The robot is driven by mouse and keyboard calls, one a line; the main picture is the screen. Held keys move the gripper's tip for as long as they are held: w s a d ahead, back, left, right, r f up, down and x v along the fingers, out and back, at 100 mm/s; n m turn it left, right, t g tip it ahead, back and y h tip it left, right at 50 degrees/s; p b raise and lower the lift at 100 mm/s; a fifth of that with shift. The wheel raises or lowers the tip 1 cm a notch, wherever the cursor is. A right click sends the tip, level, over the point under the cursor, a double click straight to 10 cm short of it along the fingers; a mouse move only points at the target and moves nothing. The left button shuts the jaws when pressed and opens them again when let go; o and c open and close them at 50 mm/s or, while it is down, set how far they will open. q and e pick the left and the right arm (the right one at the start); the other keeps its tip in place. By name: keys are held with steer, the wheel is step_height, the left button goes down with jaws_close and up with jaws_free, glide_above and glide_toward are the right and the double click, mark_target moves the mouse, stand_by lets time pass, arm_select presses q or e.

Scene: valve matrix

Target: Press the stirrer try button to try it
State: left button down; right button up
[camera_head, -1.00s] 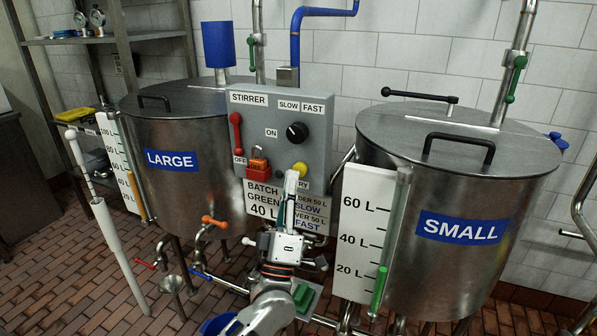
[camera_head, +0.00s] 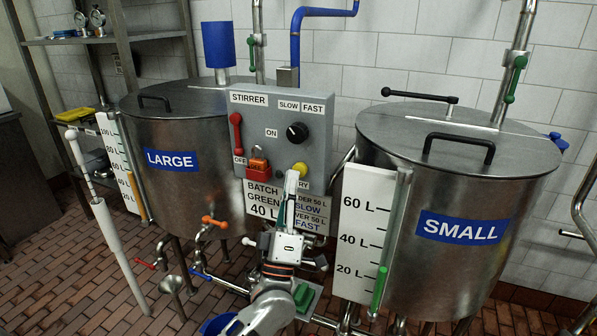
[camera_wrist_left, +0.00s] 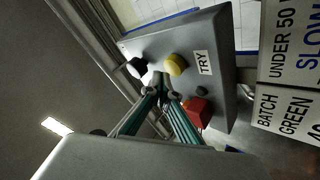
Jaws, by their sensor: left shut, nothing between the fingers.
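The stirrer control box (camera_head: 262,112) is grey and stands between the two tanks. Its yellow button (camera_head: 299,168) sits low on the right, above a partly hidden TRY label (camera_head: 303,184). In the wrist view the yellow button (camera_wrist_left: 175,64) is beside the full TRY label (camera_wrist_left: 203,62). My left gripper (camera_head: 292,174) is shut and empty, with its fingers pointing up just below and left of the button. In the wrist view its fingertips (camera_wrist_left: 160,84) lie close to the button but look apart from it. My right gripper is not in view.
The box also carries a black knob (camera_head: 297,132), a red lever (camera_head: 236,132) and a red padlocked block (camera_head: 257,170). The LARGE tank (camera_head: 185,185) is left and the SMALL tank (camera_head: 460,190) right, with a white level scale (camera_head: 360,215) near my left arm.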

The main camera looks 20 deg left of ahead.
arm_select(q)
steer(key=shift+w, duration=0.35)
steer(key=shift+w, duration=0.5)
stand_by(0.7)
stand_by(0.4)
steer(key=shift+s+p, duration=0.3)
steer(key=shift+s, duration=0.65)
steer(key=shift+s+a+p, duration=0.2)
steer(key=shift+s+p, duration=0.8)
steer(key=shift+s, duration=1.5)
